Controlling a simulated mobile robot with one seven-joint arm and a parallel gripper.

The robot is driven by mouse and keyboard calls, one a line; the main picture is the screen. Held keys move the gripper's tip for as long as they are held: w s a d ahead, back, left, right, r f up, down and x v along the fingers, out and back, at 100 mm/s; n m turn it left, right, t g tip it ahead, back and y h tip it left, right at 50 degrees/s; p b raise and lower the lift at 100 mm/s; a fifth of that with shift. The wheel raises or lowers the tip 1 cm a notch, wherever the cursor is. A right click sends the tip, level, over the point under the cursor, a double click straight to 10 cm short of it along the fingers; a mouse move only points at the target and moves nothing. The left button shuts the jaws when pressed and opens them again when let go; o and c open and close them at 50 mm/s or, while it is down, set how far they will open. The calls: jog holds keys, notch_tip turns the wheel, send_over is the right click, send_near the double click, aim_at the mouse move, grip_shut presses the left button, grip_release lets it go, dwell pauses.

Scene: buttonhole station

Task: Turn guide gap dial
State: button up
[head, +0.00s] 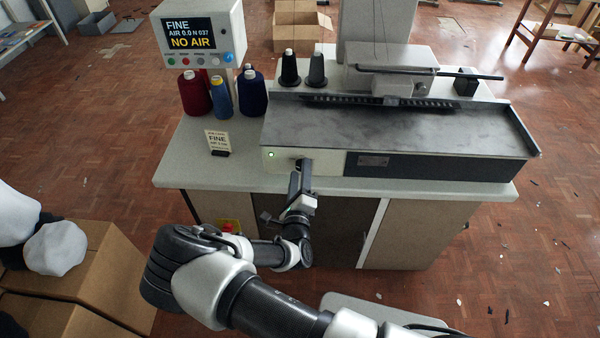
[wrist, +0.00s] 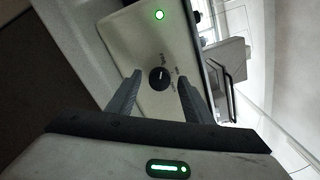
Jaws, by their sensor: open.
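The guide gap dial is a small round black knob (wrist: 159,78) with a pale pointer mark, on the cream front panel (wrist: 150,45) of the machine. Small lettering sits around it, too small to read fully. In the wrist view my gripper (wrist: 158,88) is open, with one finger on each side of the dial and a visible space between each finger and the knob. In the head view my gripper (head: 303,170) is at the left end of the machine front and hides the dial. A green lamp (head: 271,154) glows on the same panel.
A display box (head: 190,35) reads "FINE" and "NO AIR". A small card (head: 217,141) reading "FINE" stands on the worktop (head: 190,170). Several thread cones, including a red one (head: 195,95), stand behind. Cardboard boxes (head: 80,270) are at lower left.

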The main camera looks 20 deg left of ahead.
jog(key=v, duration=1.7)
jog(key=shift+w+d+r, duration=0.1)
jog(key=w+d+r+m+g+h+p, duration=0.2)
jog(key=w+d+r+m+h, duration=0.3)
jog(key=d+r+m+h, duration=0.85)
jog(key=s+d+r+m+g+h+p, duration=0.15)
jog(key=s+d+r+m+g, duration=0.25)
jog(key=d+r+m+g, duration=0.9)
jog(key=s+r+m+t+y+p, duration=0.1)
jog(key=s+r+m+y, duration=0.3)
jog(key=r+m, duration=0.4)
jog(key=s+d+r+m+t+y+p, duration=0.1)
jog(key=s+r+m+y, duration=0.4)
jog(key=m, duration=1.1)
notch_tip(320, 180, up, 3)
jog(key=shift+d+r+t+y+p, duration=0.1)
jog(key=shift+d+t+y+p, duration=0.3)
jog(key=shift+y, duration=0.6)
